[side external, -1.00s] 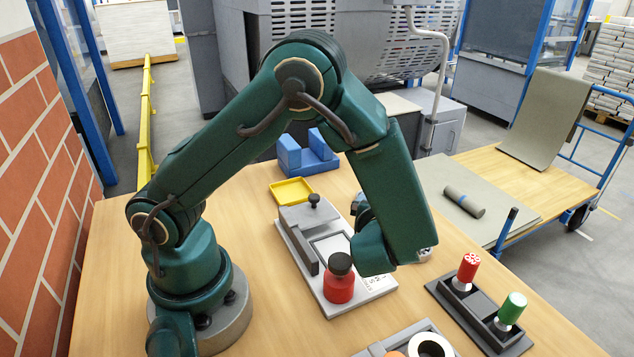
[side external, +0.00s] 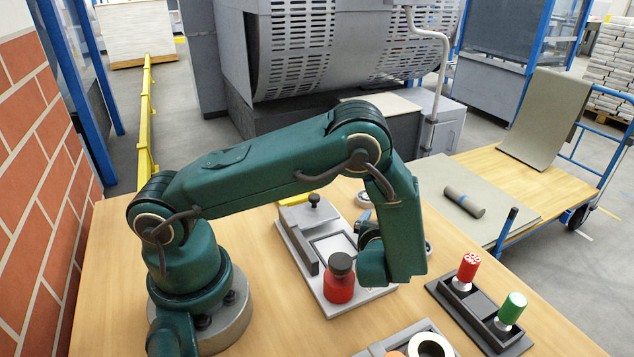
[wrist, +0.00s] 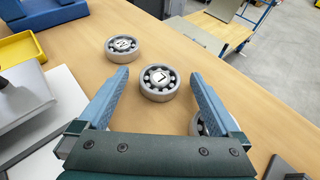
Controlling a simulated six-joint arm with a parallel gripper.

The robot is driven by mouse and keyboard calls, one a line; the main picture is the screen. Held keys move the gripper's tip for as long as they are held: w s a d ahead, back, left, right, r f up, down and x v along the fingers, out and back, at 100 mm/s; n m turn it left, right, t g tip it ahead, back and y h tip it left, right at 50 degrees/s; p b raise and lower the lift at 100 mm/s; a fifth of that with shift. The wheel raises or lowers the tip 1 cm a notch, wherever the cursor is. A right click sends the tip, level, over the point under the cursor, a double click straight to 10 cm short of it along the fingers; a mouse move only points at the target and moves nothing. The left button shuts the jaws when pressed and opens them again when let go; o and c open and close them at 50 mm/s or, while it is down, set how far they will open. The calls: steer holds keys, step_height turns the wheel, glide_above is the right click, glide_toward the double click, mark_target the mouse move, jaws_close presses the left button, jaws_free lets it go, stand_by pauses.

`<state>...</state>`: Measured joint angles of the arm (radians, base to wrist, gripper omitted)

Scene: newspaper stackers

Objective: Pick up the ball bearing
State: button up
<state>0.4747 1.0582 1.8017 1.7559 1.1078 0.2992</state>
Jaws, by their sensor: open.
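A third bearing (wrist: 204,122) is partly hidden behind the right finger. In the side view, one bearing (side external: 363,199) shows beyond my wrist, and another (side external: 428,248) is mostly hidden. My fingers are largely hidden there.
A grey fixture (side external: 322,250) with a red bottle (side external: 339,283) stands close beside my wrist. A dark holder (side external: 478,315) with red and green capped items is to the right. A yellow tray (wrist: 18,48) and blue block (wrist: 40,10) are at the wrist view's upper left.

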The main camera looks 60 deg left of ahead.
steer(key=shift+a, duration=0.1)
steer(key=c, duration=1.6)
steer(key=shift+o, duration=0.2)
steer(key=shift+w+r, duration=0.1)
steer(key=shift+r, duration=0.55)
step_height(320, 180, up, 3)
steer(key=shift+f, duration=0.2)
steer(key=s+a+r, duration=0.7)
steer(key=a+r, duration=0.2)
steer(key=r, duration=0.3)
steer(key=s+d+r+m+t+h, duration=0.2)
steer(key=d+r+m+t+h, duration=0.2)
steer(key=d+m+h, duration=0.5)
steer(key=shift+d+r+h, duration=0.3)
steer(key=shift+d+r, duration=0.35)
steer(key=shift+d, duration=1.1)
